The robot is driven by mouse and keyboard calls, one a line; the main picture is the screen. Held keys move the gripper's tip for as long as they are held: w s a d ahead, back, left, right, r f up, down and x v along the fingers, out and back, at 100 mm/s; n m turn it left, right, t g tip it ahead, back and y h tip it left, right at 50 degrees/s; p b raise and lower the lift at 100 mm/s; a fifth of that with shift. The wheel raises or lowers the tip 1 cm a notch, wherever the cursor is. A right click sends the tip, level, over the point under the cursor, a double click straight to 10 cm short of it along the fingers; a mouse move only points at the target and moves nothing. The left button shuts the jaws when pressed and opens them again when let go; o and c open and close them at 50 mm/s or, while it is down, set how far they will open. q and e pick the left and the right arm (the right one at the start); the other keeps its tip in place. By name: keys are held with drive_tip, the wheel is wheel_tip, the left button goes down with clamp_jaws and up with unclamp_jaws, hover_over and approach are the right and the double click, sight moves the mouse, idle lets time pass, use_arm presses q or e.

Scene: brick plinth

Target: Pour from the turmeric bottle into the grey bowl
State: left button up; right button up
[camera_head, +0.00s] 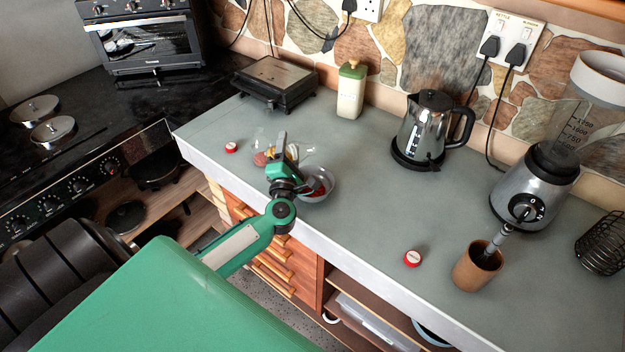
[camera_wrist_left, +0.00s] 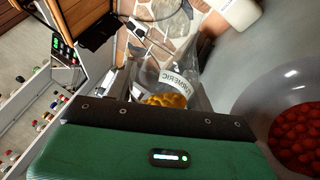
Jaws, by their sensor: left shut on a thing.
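My left gripper (camera_head: 281,160) is shut on the turmeric bottle (camera_head: 294,153), a clear bottle with yellow-orange contents. In the left wrist view the bottle (camera_wrist_left: 178,82) shows its white TURMERIC label between the fingers. Its contents sit near the gripper end, and its exact tilt is hard to tell. The grey bowl (camera_head: 328,181) stands on the counter just right of the gripper, partly hidden by it. The bowl also shows at the right edge of the left wrist view (camera_wrist_left: 248,103), with several red pieces inside. My right gripper is out of view.
A clear jar with reddish contents (camera_head: 260,158) is just left of the gripper. Red-and-white lids (camera_head: 231,147) (camera_head: 412,258) lie on the counter (camera_head: 360,215). A green-and-cream bottle (camera_head: 351,92), grill (camera_head: 275,80), kettle (camera_head: 425,128), blender (camera_head: 535,185) and brown cup (camera_head: 474,268) stand around.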

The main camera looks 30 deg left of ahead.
use_arm(q)
drive_tip(key=shift+m, duration=0.6)
idle(0.7)
drive_tip(key=shift+s+a+f+m+t+h+p, duration=0.1)
drive_tip(key=shift+a+m+t+h+p, duration=0.1)
drive_tip(key=shift+m+p, duration=0.3)
drive_tip(key=shift+a+m+t+h+p, duration=0.1)
drive_tip(key=shift+m+t+h+p, duration=0.15)
drive_tip(key=shift+m, duration=0.35)
idle(1.4)
drive_tip(key=shift+d+f+m+h+p, duration=0.2)
drive_tip(key=shift+m+h+p, duration=0.15)
drive_tip(key=shift+m+p, duration=0.6)
idle(1.6)
drive_tip(key=shift+r+m+t+h+p, duration=0.3)
drive_tip(key=shift+r+m+p, duration=0.1)
drive_tip(key=shift+m+p, duration=0.5)
idle(0.8)
